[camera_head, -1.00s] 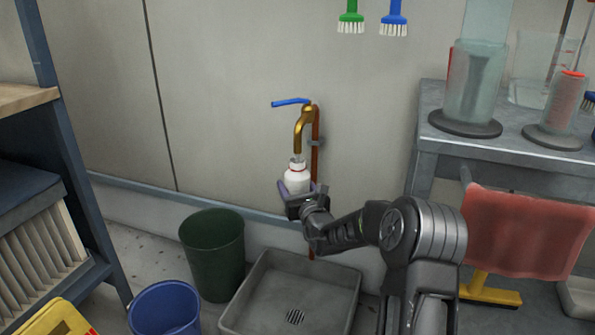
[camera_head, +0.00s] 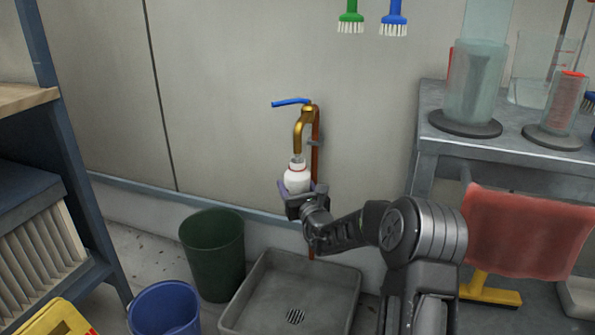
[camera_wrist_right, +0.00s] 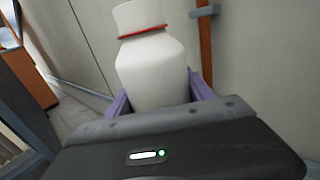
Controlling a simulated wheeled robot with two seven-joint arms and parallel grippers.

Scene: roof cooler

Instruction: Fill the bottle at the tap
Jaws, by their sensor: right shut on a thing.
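A white bottle (camera_head: 297,179) with a red ring at its neck is upright, its mouth just under the spout of the brass tap (camera_head: 302,128). Whether the mouth touches the spout I cannot tell. The tap's blue lever (camera_head: 291,102) points left. My right gripper (camera_head: 297,188) is shut on the bottle's lower body. In the right wrist view the bottle (camera_wrist_right: 152,65) stands between the purple fingers (camera_wrist_right: 158,95). Any water stream is not visible. My left gripper is not in view.
A grey floor basin (camera_head: 258,300) with a drain lies below the tap. A green bin (camera_head: 213,255) and a blue bucket (camera_head: 165,308) stand left of it. A grey table (camera_head: 500,160) with glassware and a red cloth (camera_head: 528,232) is at the right.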

